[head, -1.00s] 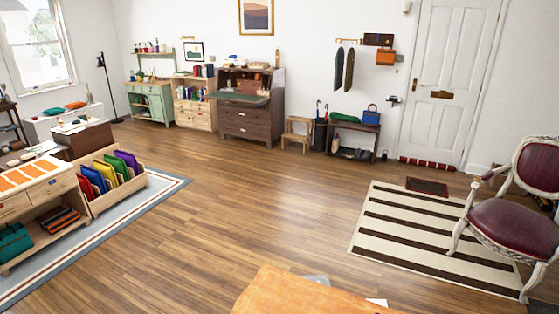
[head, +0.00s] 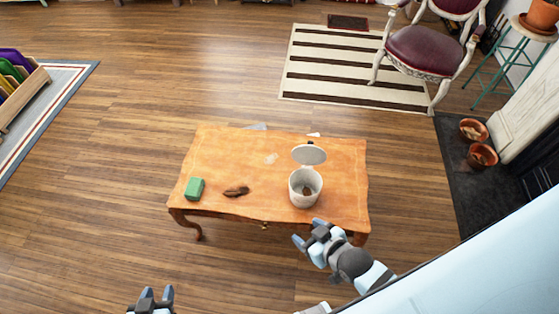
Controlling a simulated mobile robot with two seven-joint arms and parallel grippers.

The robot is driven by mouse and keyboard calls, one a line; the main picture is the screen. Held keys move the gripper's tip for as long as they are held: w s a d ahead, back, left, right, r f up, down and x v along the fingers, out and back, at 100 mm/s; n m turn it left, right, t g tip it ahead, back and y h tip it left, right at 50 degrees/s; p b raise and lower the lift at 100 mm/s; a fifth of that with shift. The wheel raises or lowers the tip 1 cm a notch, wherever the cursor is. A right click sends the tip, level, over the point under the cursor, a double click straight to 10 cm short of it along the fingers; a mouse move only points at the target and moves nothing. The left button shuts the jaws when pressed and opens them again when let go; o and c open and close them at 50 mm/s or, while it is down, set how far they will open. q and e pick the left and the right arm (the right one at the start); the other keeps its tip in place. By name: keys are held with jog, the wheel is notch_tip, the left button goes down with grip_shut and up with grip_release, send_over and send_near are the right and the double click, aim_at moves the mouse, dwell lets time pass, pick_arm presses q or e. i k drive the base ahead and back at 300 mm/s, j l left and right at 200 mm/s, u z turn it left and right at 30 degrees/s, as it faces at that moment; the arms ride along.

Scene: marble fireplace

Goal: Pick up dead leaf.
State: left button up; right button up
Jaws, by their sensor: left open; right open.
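A brown, curled dead leaf (head: 236,191) lies on the wooden table (head: 215,153), near its front edge and left of the middle. A white bin (head: 305,190) with its lid (head: 309,154) raised stands on the right part of the table, with something small and brown inside. My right gripper (head: 308,234) is open and empty, just in front of the table's front right edge, below the bin in the picture. My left gripper (head: 151,294) is open and empty at the bottom of the view, well in front of the table and away from the leaf.
A green block (head: 194,188) sits at the table's left end. A pale smudge (head: 271,158) shows on the tabletop. Behind are a striped rug (head: 350,70) and a red chair (head: 428,50). Pots (head: 482,155) stand at right. Floor left of the table is clear.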

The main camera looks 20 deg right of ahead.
aim_at(229, 192)
jog(key=i+j+z, duration=0.1)
jog(key=z, duration=0.25)
jog(key=i+j+z, duration=0.1)
jog(key=z, duration=0.25)
jog(key=j+z, duration=0.35)
jog(key=i+j+z, duration=0.1)
jog(key=j, duration=0.25)
jog(key=i+j+z, duration=0.1)
jog(key=j, duration=0.25)
jog(key=j+z, duration=0.15)
jog(key=j, duration=0.2)
jog(key=i+j, duration=0.1)
jog(key=j, duration=0.4)
jog(key=i+j, duration=0.1)
jog(key=j, duration=0.35)
